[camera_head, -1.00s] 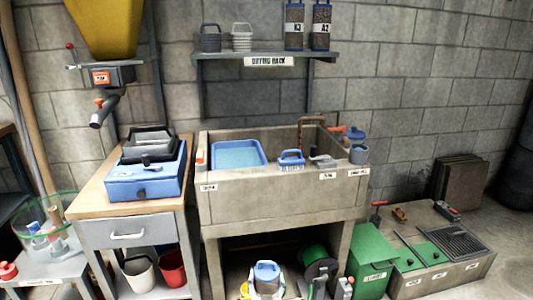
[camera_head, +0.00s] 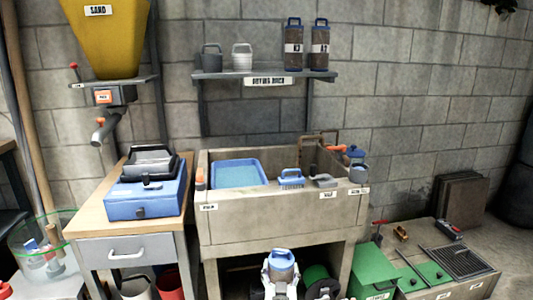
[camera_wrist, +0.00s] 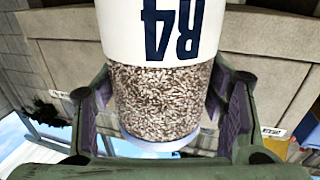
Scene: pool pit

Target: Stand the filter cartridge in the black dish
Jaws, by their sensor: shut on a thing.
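The filter cartridge (camera_wrist: 160,100) fills the middle of the wrist view, with speckled grey-brown media and a white band marked R4. My gripper (camera_wrist: 160,115) is shut on it, one finger on each side. In the head view my gripper (camera_head: 281,283) is at the bottom centre, in front of the sink, and the cartridge's blue top (camera_head: 281,258) shows above it. A black dish-like tray (camera_head: 147,163) sits on a blue box on the wooden-topped cabinet at left, well apart from my gripper. I cannot tell for certain that it is the black dish.
The stone sink (camera_head: 280,217) holds a blue tray (camera_head: 238,174) and small items along its front rim. Two cartridges (camera_head: 306,45) and two small pails stand on the drying rack (camera_head: 265,76). A sand hopper (camera_head: 105,35) hangs above the blue box (camera_head: 145,200).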

